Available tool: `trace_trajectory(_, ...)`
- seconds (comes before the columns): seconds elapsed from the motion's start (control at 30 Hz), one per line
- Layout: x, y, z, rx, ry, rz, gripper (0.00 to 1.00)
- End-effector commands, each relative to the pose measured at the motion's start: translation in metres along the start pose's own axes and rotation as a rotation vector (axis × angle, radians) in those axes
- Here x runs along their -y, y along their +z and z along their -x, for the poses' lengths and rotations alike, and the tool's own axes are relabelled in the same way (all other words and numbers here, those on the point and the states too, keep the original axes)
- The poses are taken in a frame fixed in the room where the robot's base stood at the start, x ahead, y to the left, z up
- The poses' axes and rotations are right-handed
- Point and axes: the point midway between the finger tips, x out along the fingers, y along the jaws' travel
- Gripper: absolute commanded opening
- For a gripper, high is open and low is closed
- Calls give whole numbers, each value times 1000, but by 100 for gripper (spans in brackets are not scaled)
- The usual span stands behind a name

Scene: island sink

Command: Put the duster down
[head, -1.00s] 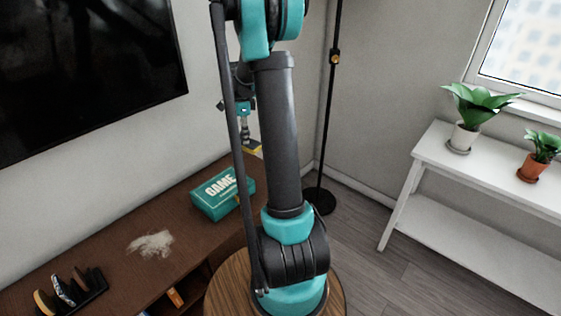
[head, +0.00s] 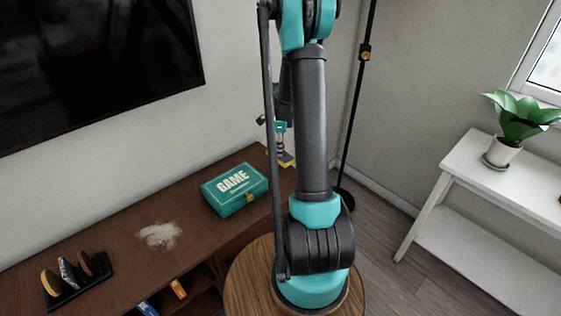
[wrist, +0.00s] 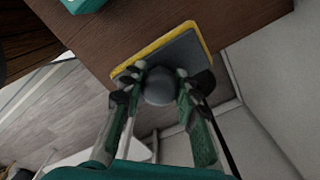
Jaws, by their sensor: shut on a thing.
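The duster is a grey pad with a yellow edge and a round grey knob; it fills the upper middle of the wrist view (wrist: 186,58). My gripper (wrist: 160,86) is shut on the knob, with one finger on each side. In the head view a small part of the duster (head: 287,161) shows behind my arm, at the far end of the brown cabinet (head: 110,232). In the wrist view the pad lies across the cabinet's end edge, partly past it. I cannot tell whether it touches the top.
A green game box (head: 236,190) sits on the cabinet, left of the duster. A pale dust patch (head: 159,236) and a black rack (head: 78,284) with several pads lie nearer. A black lamp pole (head: 357,95) stands behind, and a white plant bench (head: 462,215) is at right.

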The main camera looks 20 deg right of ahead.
Motion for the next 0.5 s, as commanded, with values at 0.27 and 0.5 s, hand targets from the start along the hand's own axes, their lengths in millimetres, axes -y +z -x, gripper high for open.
trace_trajectory(0.27,0,0,-31,0,0,0,0)
trace_trajectory(0.5,0,0,-55,0,0,0,0)
